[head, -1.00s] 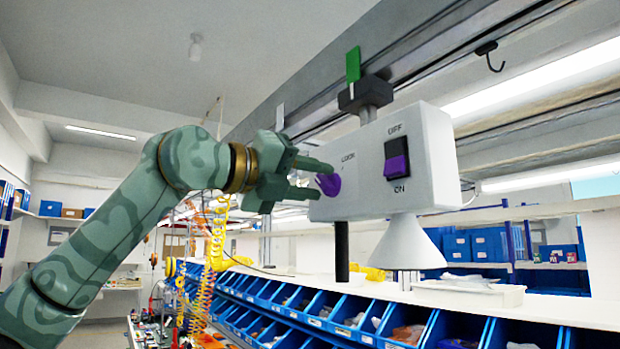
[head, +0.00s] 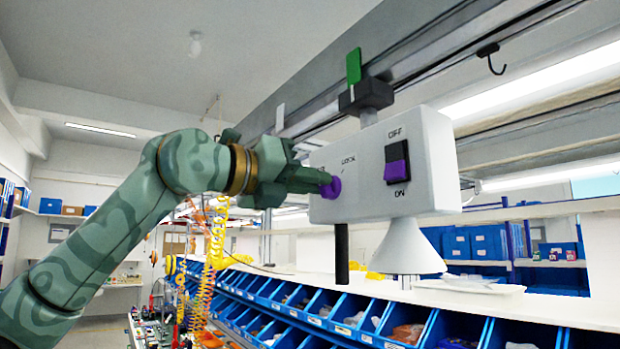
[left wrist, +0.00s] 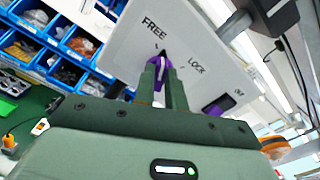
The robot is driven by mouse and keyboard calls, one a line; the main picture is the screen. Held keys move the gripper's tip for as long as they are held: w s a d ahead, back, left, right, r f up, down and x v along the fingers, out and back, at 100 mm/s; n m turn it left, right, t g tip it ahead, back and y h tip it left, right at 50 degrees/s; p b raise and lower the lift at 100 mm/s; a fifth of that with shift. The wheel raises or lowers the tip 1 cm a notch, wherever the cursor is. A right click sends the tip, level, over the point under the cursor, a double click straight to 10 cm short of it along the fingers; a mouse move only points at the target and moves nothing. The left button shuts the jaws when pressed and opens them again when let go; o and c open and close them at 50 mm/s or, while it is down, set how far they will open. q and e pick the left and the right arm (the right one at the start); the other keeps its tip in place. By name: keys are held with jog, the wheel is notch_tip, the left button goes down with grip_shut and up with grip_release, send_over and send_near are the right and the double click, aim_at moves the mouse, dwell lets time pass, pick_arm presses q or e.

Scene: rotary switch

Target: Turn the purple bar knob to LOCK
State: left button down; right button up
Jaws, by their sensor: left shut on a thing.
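The purple bar knob (head: 333,187) is on the left part of the front face of a white box (head: 357,188). My left gripper (head: 318,182) is at the knob, shut on it. The left wrist view shows the knob (left wrist: 163,62) between the two green fingers (left wrist: 163,85), which hide part of it. The face carries the words FREE (left wrist: 154,28) and LOCK (left wrist: 196,66), each with a small tick. The white line on the knob appears to point near the FREE tick, away from LOCK. My right gripper is not in view.
A purple rocker switch (head: 397,162), marked OFF and ON, is on the box to the right of the knob. A white cone (head: 404,247) and a black rod (head: 341,252) hang below. A green tab (head: 353,66) stands above. Blue bins (head: 400,325) line the shelf below.

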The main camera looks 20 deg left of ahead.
pick_arm(q)
jog(key=shift+s+d+f+m+p, duration=0.15)
jog(key=shift+m+p, duration=0.8)
jog(key=shift+m, duration=2.6)
jog(key=shift+s+d+r+m+p, duration=0.15)
jog(key=shift+m+p, duration=0.8)
jog(key=shift+m, duration=2.6)
jog(key=shift+w+f, duration=0.1)
jog(key=shift+f, duration=0.05)
jog(key=c, duration=1.4)
grip_release()
jog(key=shift+c, duration=0.2)
